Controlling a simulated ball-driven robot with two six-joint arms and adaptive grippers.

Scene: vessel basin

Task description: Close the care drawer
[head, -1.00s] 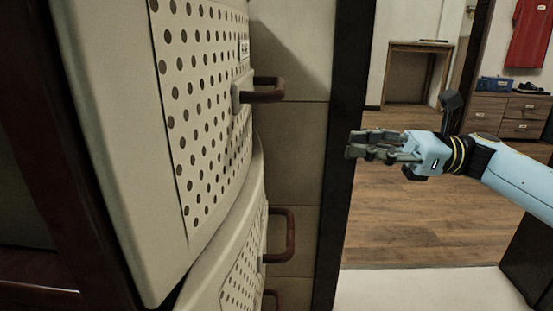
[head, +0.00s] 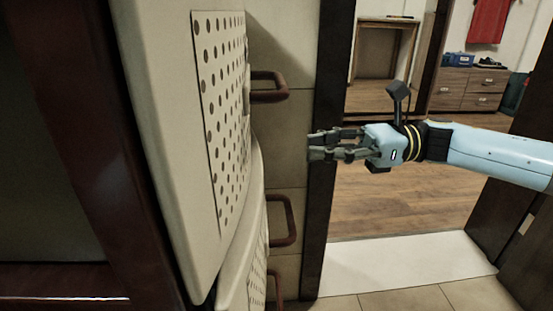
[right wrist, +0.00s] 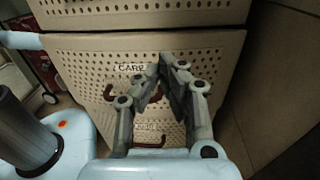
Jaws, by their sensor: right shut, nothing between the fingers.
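The care drawer (right wrist: 75,65), beige and perforated with a CARE label, sits below another perforated drawer in the right wrist view. In the head view, a beige perforated drawer front (head: 222,130) with a brown handle (head: 270,96) stands above another front with a brown handle (head: 284,232); no label is readable there, so I cannot tell which is care. My right gripper (head: 315,146) is shut and empty, to the right of the handles and apart from them in the picture. In the right wrist view its grey fingertips (right wrist: 172,62) meet in front of the care drawer and hide part of it.
A dark post (head: 325,190) stands behind the fingertips. Beyond the doorway are a wooden floor (head: 400,205), a chest of drawers (head: 468,91) and a small table (head: 385,22). A dark red wooden frame (head: 85,130) fills the left side.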

